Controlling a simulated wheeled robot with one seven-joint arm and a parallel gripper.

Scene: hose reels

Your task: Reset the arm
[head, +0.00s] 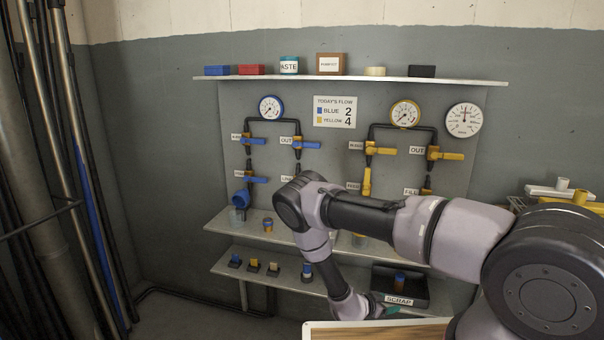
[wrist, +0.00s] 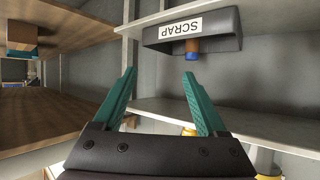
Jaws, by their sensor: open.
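My arm reaches from the right across the front of the wall station in the head view, bending down at the elbow. My gripper (wrist: 158,82) shows in the wrist view with its two green fingers spread apart and nothing between them. In the head view only a bit of green shows by the scrap tray, and the fingers are mostly hidden. The black scrap tray (head: 415,293) is on the lower shelf with a blue-and-orange piece (head: 400,277) in it. The tray also shows in the wrist view (wrist: 222,36), beyond the fingertips and apart from them.
Blue valves (head: 307,145) and yellow valves (head: 381,151) sit on the wall pipes under gauges. The lower shelf (head: 225,265) holds several small fittings. A wooden-topped surface (head: 375,332) is in front. Vertical pipes (head: 85,190) stand at the left.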

